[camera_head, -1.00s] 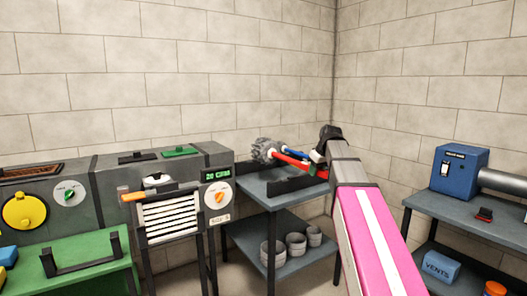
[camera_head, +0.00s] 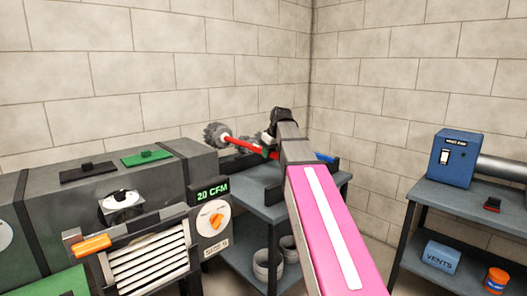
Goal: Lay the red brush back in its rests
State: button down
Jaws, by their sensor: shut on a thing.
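The red brush has a grey bristle head (camera_head: 214,134), a white collar and a red handle (camera_head: 247,146). My gripper (camera_head: 268,148) is shut on the handle near its right end, and my pink and grey arm hides part of that end. The brush is tilted slightly, with its head higher at the left. Black rests (camera_head: 275,190) stand on the grey-blue table (camera_head: 252,197) below. I cannot tell the gap between brush and rests. A blue-handled brush (camera_head: 324,157) lies behind my arm, mostly hidden.
A dark grey duct machine (camera_head: 120,185) with a 20 CFM display and louvres stands close at the left. Grey rings (camera_head: 267,265) sit on the table's lower shelf. At the right, a second table carries a blue box (camera_head: 453,158) with a pipe. Block walls close the corner behind.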

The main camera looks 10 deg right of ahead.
jog(key=shift+f, duration=4.65)
jog(key=c, duration=0.8)
grip_release()
jog(key=shift+s, duration=0.1)
